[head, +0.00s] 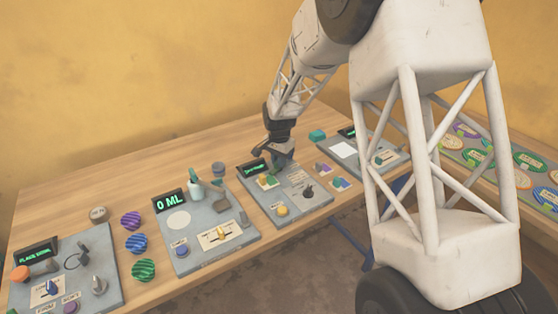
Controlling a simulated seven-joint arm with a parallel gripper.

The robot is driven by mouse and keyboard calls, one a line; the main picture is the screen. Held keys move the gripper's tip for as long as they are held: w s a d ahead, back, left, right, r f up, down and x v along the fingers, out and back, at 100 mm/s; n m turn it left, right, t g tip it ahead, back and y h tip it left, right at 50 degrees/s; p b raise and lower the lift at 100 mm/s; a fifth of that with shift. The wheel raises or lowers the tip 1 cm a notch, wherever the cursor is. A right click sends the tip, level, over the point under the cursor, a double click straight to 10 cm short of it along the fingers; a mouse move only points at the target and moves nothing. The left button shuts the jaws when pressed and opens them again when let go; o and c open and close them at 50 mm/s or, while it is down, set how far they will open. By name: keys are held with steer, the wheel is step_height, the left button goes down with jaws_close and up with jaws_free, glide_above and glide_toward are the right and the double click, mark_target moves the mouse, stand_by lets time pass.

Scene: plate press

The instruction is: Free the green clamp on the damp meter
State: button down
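My gripper (275,158) is a dark shape at the end of the white arm, low over the back of a grey panel (296,196). This panel has a small green-lit display (256,168), too small to read surely, so I cannot confirm that it is the damp meter. A small green and yellow piece (267,181) sits on the panel just in front of my gripper; I cannot tell whether it is the green clamp. I cannot tell whether my gripper touches anything, and its fingers are too small and dark to show their opening.
A panel (182,256) with a "0 ML" display and another panel (90,290) stand to the left. Striped discs (136,243) lie between them. Small coloured blocks (339,183) lie nearby. Bare wood (60,200) shows back left.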

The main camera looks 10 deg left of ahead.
steer(key=shift+n, duration=0.3)
steer(key=n, duration=0.3)
steer(key=shift+n, duration=0.4)
steer(key=n, duration=0.4)
steer(key=shift+n, duration=0.3)
steer(key=n, duration=0.4)
steer(key=shift+n, duration=2.6)
steer(key=c, duration=1.1)
jaws_free()
